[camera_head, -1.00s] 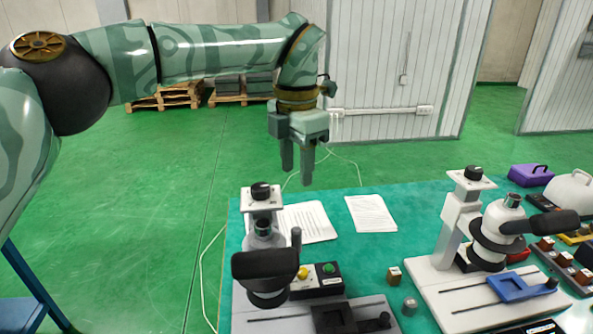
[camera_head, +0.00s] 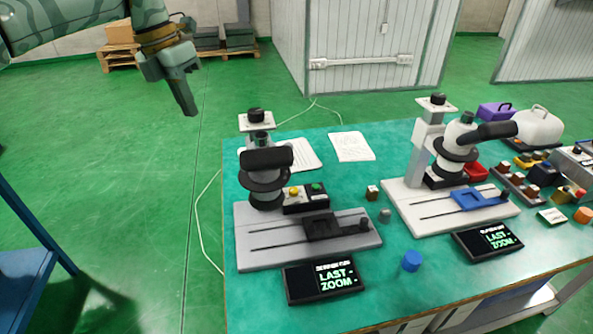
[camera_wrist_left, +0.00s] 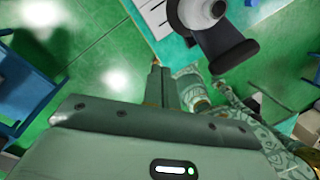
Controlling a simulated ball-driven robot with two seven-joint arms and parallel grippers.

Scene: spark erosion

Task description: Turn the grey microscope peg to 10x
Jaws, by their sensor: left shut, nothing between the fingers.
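The microscope on the grey base (camera_head: 305,243) stands at the left of the bench, with a dark eyepiece (camera_head: 268,158) facing me. I cannot make out its peg in the head view now. Its screen (camera_head: 325,280) reads "LAST ZOOM"; the smaller line above is unclear. My left gripper (camera_head: 188,108) is shut and empty, beyond the bench's left edge, apart from the microscope. In the left wrist view its fingers (camera_wrist_left: 158,88) lie together, with a microscope's dark eyepiece (camera_wrist_left: 228,46) at the top. My right gripper is not in view.
A second microscope on a white base (camera_head: 410,207) stands to the right, with its own screen (camera_head: 488,240). A button box (camera_head: 305,203), small brown block (camera_head: 372,192) and blue cap (camera_head: 411,261) are on the bench. Papers (camera_head: 352,146) lie behind.

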